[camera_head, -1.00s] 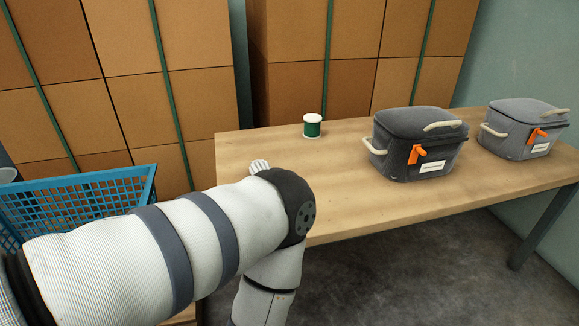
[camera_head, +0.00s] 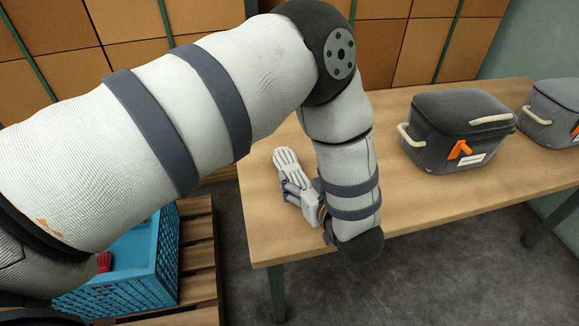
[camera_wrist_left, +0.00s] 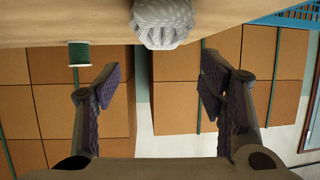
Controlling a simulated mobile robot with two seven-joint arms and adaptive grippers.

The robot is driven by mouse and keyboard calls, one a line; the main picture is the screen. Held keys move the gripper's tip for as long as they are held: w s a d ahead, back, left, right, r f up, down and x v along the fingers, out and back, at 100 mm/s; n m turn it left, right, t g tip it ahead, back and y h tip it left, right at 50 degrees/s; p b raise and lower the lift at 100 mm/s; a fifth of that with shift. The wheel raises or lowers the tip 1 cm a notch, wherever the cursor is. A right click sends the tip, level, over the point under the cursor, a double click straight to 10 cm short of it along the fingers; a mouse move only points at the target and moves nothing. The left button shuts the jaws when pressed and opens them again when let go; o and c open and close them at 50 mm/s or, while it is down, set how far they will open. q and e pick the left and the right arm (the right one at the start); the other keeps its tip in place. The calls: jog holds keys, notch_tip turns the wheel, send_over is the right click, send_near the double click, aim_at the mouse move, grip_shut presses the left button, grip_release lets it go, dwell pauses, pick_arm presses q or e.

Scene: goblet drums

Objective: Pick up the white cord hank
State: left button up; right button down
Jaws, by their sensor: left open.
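The white cord hank (camera_head: 288,163) lies on the wooden table near its left end, a bundle of pale strands. It also shows at the top of the left wrist view (camera_wrist_left: 165,20), where the picture is upside down. My left gripper (camera_head: 290,188) is close beside the hank on its near side, low over the table. In the left wrist view its two dark padded fingers (camera_wrist_left: 160,85) are spread apart with nothing between them. The hank is beyond that gap, towards the top edge. My right gripper is not in view.
Two grey lidded bags with orange tags, the nearer (camera_head: 455,130) and the farther (camera_head: 556,110), stand on the right of the table (camera_head: 420,192). A green spool (camera_wrist_left: 78,54) shows in the wrist view. A blue crate (camera_head: 150,262) holding a red item sits on a pallet lower left.

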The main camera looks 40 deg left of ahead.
aim_at(292, 167)
pick_arm(q)
jog(key=x, duration=0.8)
jog(key=shift+a+f+b, duration=0.25)
jog(key=shift+f+b, duration=0.05)
jog(key=shift+b, duration=0.05)
jog(key=shift+c, duration=0.5)
jog(key=c, duration=1.2)
